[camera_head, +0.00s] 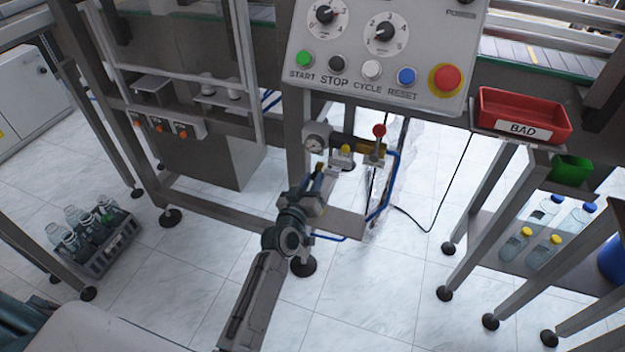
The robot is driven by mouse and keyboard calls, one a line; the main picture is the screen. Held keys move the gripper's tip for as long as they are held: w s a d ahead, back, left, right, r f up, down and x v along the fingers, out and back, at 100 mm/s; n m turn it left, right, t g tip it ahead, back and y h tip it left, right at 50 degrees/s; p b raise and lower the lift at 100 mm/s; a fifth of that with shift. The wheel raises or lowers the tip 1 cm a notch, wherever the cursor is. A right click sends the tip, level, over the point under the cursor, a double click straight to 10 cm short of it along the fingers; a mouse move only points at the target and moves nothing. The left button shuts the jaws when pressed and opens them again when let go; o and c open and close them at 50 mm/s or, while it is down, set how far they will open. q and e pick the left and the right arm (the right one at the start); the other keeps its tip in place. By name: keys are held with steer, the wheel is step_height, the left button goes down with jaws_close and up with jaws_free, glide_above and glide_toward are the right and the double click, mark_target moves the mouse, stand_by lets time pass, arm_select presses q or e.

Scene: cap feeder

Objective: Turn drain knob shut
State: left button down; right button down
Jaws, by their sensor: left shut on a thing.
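My left gripper (319,178) reaches up from the bottom centre to the air unit under the control panel. Its fingers are closed just below the round pressure gauge (316,145), at the underside of the unit. It is shut on the drain knob there. The knob is hidden by the fingers and too small to make out, so its turn position does not show. My right gripper is not in view.
Close to the right of my fingers are a yellow knob (346,150), a red-ball lever (379,131) and a blue air pipe (391,180). The control panel (345,80) hangs above. A red BAD tray (521,112) stands right; a bottle crate (112,255) sits on the floor left.

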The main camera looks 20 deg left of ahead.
arm_select(q)
steer(key=n, duration=0.3)
steer(key=n+p, duration=0.1)
steer(key=n, duration=0.1)
steer(key=shift+n, duration=0.4)
steer(key=n, duration=0.4)
steer(key=shift+f+y, duration=0.1)
steer(key=shift+y, duration=0.2)
steer(key=shift+n+p, duration=0.35)
steer(key=shift+n, duration=0.35)
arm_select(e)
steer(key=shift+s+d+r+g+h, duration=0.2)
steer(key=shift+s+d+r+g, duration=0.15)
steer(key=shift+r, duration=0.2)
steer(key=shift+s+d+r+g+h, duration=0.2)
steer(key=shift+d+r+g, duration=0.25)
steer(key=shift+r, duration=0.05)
arm_select(q)
steer(key=shift+n, duration=0.4)
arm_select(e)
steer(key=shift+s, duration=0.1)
arm_select(q)
steer(key=c, duration=1.2)
jaws_free()
steer(key=shift+c, duration=0.2)
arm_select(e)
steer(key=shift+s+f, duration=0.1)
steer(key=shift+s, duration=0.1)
